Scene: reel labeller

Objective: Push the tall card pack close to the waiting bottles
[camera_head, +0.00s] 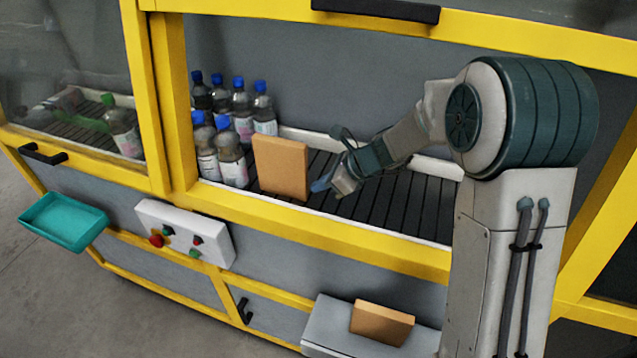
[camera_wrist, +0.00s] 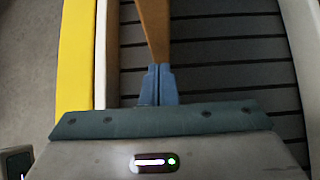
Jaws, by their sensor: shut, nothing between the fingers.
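The tall card pack (camera_head: 281,167) is a plain tan box standing upright on the dark slatted conveyor (camera_head: 385,204). The waiting bottles (camera_head: 233,166) stand in a group just left of and behind it, several with blue caps; the pack hides part of some. My gripper (camera_head: 322,184) is at the pack's right side, low over the conveyor, shut with nothing held. In the wrist view the blue fingertips (camera_wrist: 159,84) are together at the near end of the pack's narrow side (camera_wrist: 154,28). Whether they touch it I cannot tell.
A yellow frame (camera_head: 330,233) and white rail edge the conveyor in front; a white rail runs behind. A teal tray (camera_head: 63,221) and a button box (camera_head: 186,232) stick out at left. The conveyor right of my gripper is clear.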

